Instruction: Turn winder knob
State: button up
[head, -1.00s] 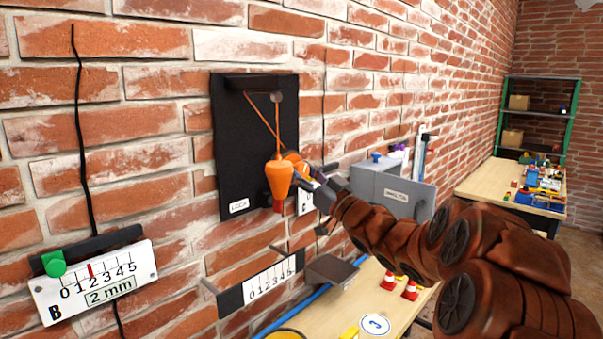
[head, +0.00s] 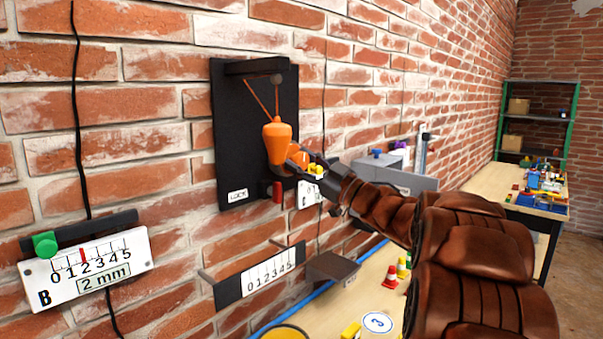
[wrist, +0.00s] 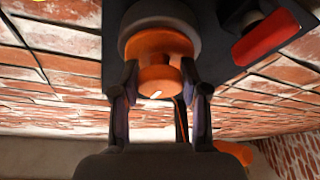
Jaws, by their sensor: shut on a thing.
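The orange winder knob (head: 298,156) sits on the black wall board (head: 230,150). My gripper (head: 312,166) is at the knob from the right, its fingers partly hiding it. In the wrist view the round knob (wrist: 158,75) lies between the two dark fingers (wrist: 162,98), which are shut on it. A white mark shows on its lower face. An orange weight (head: 276,140) hangs on an orange cord from a pulley (head: 277,79), left of the knob. A red lever (head: 277,190) is below, and also shows in the wrist view (wrist: 268,37).
A LOCK label (head: 238,195) is on the board. A 0–5 scale (head: 268,275) and a grey tray (head: 332,267) are below. Scale plate B (head: 85,270) is at lower left. A workbench (head: 375,290) with small cones and a grey box stands below my arm.

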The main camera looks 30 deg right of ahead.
jog(key=shift+n, duration=0.4)
jog(key=o, duration=1.1)
jog(key=shift+o, duration=0.2)
jog(key=v, duration=1.2)
jog(key=shift+d, duration=0.2)
jog(key=shift+w+r, duration=0.1)
